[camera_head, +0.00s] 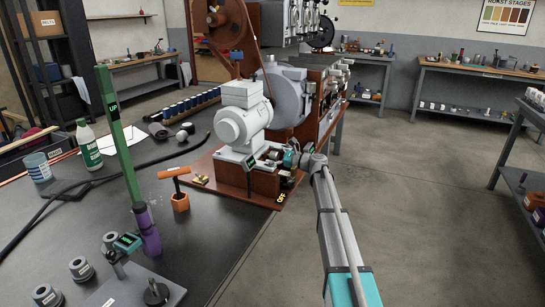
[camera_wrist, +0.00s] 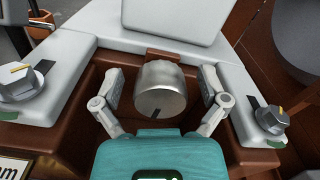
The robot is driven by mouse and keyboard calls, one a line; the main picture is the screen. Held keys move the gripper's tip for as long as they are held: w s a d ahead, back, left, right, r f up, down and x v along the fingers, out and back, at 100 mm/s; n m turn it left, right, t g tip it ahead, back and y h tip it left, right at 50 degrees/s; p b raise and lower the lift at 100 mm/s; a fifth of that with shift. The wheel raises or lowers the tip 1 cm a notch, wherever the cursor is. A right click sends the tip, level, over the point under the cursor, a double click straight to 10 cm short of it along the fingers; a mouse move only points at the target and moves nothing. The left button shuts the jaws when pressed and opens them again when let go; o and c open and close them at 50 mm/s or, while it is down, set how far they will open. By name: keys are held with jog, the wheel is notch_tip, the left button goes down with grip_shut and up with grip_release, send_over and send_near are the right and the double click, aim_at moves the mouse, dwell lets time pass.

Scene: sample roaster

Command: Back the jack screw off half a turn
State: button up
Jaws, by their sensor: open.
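A silver round knob (camera_wrist: 160,88) with a dark mark on its lower rim sits in a brown recess of the motor's mount; it looks like the jack screw's head, though no label on it can be read. My gripper (camera_wrist: 161,86) is open, with one finger on each side of the knob and a visible gap on both sides. In the head view my gripper (camera_head: 291,158) is at the front right of the grey motor (camera_head: 243,122), and the knob is not clear there.
Knobs with yellow marks stand left (camera_wrist: 20,82) and right (camera_wrist: 268,118) of the recess, close outside my fingers. A grey block (camera_wrist: 160,18) lies beyond the knob. An orange T-handled piece (camera_head: 180,198) and a green post (camera_head: 122,140) stand on the dark table (camera_head: 215,235).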

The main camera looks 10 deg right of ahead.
jog(key=shift+m, duration=0.4)
jog(key=s+d+n, duration=0.7)
jog(key=d+n, duration=0.1)
jog(key=d, duration=0.3)
jog(key=shift+s+d+n, duration=0.25)
jog(key=shift+s+n, duration=0.1)
jog(key=shift+n, duration=0.05)
dwell(0.5)
jog(key=shift+f, duration=0.1)
dwell(0.4)
